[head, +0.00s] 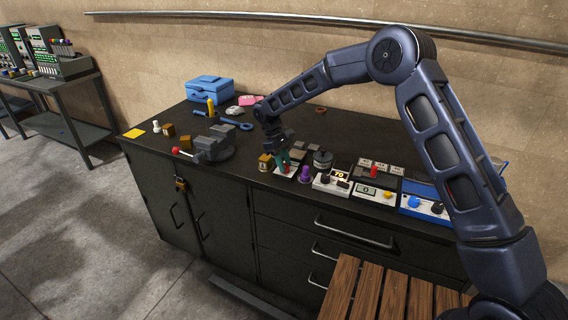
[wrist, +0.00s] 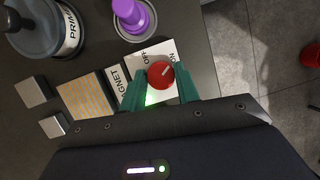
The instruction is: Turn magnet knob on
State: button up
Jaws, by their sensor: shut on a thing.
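The magnet panel is a small white plate (wrist: 133,62) printed "MAGNET", "OFF" and "ON" in the wrist view. Its round red knob (wrist: 161,75) carries a short white mark, which slants up and right, toward the "ON" print. My gripper (wrist: 160,88) has its green fingers on both sides of the knob and is shut on it. In the head view my gripper (head: 283,160) reaches down onto the white panel (head: 286,171) at the bench's front edge; the knob is hard to make out there.
A purple knob-like piece (wrist: 130,14) and a dark round container labelled "PRIM..." (wrist: 38,25) stand close by. A striped block (wrist: 84,97) and grey blocks lie to the left. In the head view, control boxes (head: 333,182) line the bench to the right; a vise (head: 212,146) stands left.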

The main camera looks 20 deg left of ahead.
jog(key=o, duration=1)
jog(key=shift+c, duration=0.2)
jog(key=shift+r, duration=0.1)
jog(key=v, duration=1)
jog(key=shift+a+r, duration=0.2)
jog(key=shift+r, duration=0.05)
